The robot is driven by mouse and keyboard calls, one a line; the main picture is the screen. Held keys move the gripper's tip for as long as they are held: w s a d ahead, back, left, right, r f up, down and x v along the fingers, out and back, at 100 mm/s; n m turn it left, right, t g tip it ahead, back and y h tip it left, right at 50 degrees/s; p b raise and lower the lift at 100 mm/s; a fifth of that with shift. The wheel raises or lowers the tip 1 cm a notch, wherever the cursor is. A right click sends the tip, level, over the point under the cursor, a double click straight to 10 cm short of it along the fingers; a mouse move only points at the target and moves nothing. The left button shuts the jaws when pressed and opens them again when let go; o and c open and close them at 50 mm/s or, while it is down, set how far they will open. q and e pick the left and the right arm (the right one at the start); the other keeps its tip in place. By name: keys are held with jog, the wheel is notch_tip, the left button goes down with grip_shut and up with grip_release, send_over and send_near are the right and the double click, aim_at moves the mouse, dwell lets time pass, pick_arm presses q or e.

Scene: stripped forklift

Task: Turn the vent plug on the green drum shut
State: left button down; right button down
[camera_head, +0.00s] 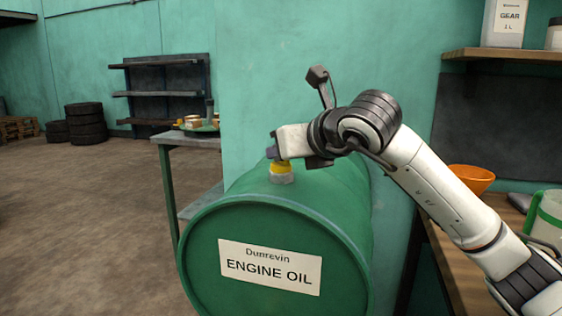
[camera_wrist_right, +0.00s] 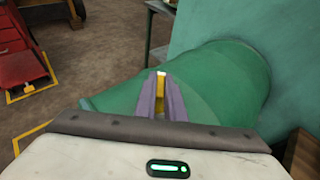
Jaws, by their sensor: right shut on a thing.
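The green drum (camera_head: 300,225) lies on its side, with an "ENGINE OIL" label on the end facing me. The yellow vent plug (camera_head: 281,167) stands on a grey collar on top of the drum. My right gripper (camera_head: 274,153) reaches over the drum from the right and is shut on the vent plug. In the right wrist view the purple-grey fingers (camera_wrist_right: 161,98) close around the yellow plug (camera_wrist_right: 161,82), with the drum (camera_wrist_right: 225,85) behind. The fingers hide much of the plug. My left gripper is in neither view.
A bench (camera_head: 185,140) with a tray of small items stands left of the drum. On the right, a wooden worktop holds an orange funnel (camera_head: 470,179) and a green-and-white container (camera_head: 547,220). A shelf (camera_head: 510,54) with bottles hangs above. The floor at left is open.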

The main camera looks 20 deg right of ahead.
jog(key=shift+a+f+m+h+b, duration=0.1)
jog(key=shift+m+h+b, duration=0.3)
jog(key=shift+h, duration=0.2)
jog(key=shift+a+f+m+h+b, duration=0.1)
jog(key=shift+m+h+b, duration=0.2)
jog(key=shift+m+h, duration=0.25)
jog(key=m+h+b, duration=0.2)
jog(key=m+h, duration=0.2)
jog(key=h, duration=0.1)
jog(key=shift+d+g+b, duration=0.1)
jog(key=shift+g+b, duration=0.2)
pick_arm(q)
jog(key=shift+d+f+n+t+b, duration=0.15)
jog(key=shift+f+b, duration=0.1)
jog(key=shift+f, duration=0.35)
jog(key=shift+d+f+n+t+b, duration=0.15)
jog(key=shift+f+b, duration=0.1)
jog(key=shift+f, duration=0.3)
pick_arm(e)
jog(key=shift+m+g+h, duration=0.8)
jog(key=shift+m+h, duration=0.45)
jog(key=shift+m, duration=0.2)
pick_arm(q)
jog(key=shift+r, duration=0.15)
pick_arm(e)
jog(key=shift+d, duration=0.1)
